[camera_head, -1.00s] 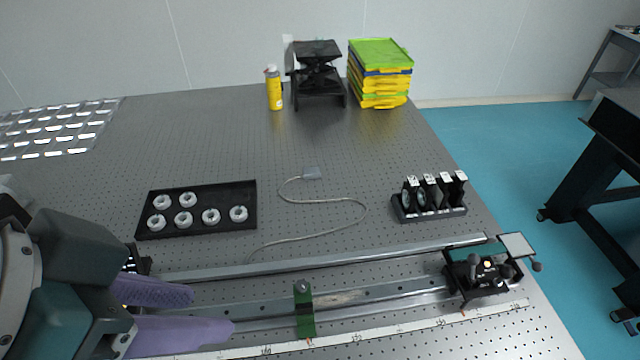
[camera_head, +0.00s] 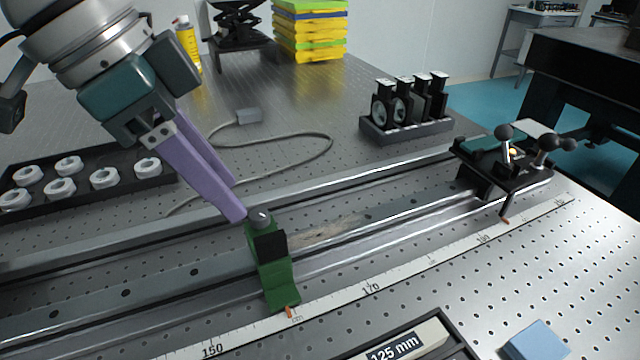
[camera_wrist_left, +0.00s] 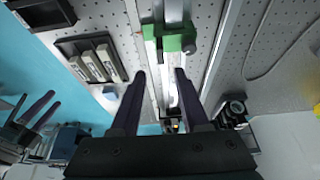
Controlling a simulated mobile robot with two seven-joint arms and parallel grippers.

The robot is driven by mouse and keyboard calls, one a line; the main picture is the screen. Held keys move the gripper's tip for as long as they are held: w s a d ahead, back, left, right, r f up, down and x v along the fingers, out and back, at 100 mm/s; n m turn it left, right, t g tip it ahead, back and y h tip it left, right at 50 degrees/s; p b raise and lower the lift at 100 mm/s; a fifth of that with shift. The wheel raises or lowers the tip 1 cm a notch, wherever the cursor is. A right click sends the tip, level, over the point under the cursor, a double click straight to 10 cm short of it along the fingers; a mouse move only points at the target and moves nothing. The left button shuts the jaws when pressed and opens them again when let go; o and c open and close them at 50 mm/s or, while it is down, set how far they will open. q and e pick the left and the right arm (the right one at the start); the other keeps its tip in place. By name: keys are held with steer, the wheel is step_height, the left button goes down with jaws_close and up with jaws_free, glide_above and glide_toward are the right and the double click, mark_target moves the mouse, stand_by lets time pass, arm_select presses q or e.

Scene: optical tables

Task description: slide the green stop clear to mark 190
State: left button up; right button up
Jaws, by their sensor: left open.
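The green stop (camera_head: 280,285) sits across the rail (camera_head: 345,238), with a black block and a grey knob on top. Its orange pointer is on the white scale between 150 and 170. My left gripper (camera_head: 240,203) has purple fingers, with tips close by the top of the stop; contact is unclear. In the left wrist view the fingers (camera_wrist_left: 161,74) are apart and empty, and the green stop (camera_wrist_left: 173,43) shows just beyond their tips. My right gripper (camera_wrist_left: 27,103) shows at the left of that view, its fingers apart. The mark near the carriage looks like 190.
A black carriage (camera_head: 505,168) with ball knobs stands on the rail to the right, its pointer near that mark. A lens holder rack (camera_head: 405,128), a cable (camera_head: 300,137) and a tray of white rings (camera_head: 95,188) lie behind. A 125 mm box (camera_head: 400,345) and blue block (camera_head: 538,342) are in front.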

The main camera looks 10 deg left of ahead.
mark_target(269, 236)
arm_select(q)
steer(key=b+x, duration=0.1)
steer(key=x, duration=0.9)
steer(key=shift+b, duration=0.4)
jaws_close()
stand_by(0.9)
